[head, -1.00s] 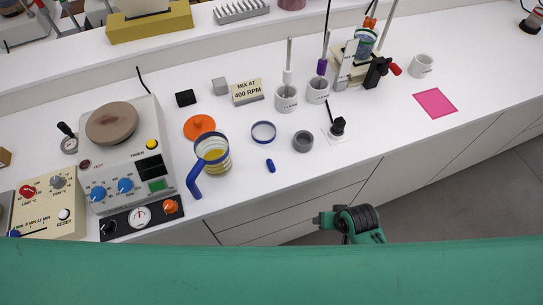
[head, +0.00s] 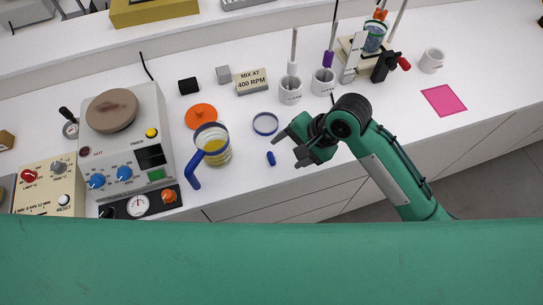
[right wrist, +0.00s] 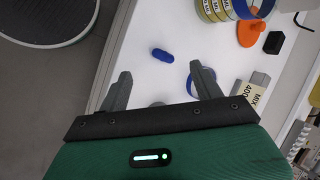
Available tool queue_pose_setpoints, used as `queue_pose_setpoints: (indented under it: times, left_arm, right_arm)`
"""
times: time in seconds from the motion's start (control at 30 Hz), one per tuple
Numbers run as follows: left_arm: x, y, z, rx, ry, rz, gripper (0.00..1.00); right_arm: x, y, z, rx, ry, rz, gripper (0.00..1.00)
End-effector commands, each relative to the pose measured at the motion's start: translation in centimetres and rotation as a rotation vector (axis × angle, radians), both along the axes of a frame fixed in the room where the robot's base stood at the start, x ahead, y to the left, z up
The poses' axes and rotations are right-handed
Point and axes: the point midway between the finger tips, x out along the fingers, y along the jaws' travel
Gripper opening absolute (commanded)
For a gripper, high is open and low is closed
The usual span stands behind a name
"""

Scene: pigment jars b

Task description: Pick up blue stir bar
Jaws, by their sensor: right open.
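The blue stir bar (head: 271,158) is a small blue capsule lying on the white bench, just right of the glass beaker. My right gripper (head: 289,148) is open and empty, just right of the bar, and does not touch it. In the right wrist view the stir bar (right wrist: 163,56) lies beyond the gap between the open fingers of my right gripper (right wrist: 160,80). My left gripper is not in view.
A beaker (head: 214,145) with blue handle and yellow liquid stands left of the bar. A blue-rimmed ring (head: 265,124) lies behind it, an orange lid (head: 201,116) behind the beaker. A hotplate (head: 125,140) stands left. The bench's front edge is close.

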Motion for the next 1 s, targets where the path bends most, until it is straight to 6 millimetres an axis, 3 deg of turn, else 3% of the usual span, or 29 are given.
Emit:
queue_pose_setpoints:
  times: [0.4,0.6,0.77,1.0]
  left_arm:
    - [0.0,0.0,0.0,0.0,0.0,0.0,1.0]
    - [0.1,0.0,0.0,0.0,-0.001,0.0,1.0]
    - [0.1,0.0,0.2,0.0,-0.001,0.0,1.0]
    - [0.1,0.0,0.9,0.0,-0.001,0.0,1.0]
  right_arm:
    - [3.3,-0.5,4.9,-0.106,0.399,-0.399,0.66]
    - [3.9,-1.3,6.0,-0.151,0.492,-0.528,0.66]
    - [3.8,-0.9,5.2,-0.159,0.51,-0.55,0.66]
    - [3.2,0.8,0.9,-0.159,0.51,-0.548,0.66]
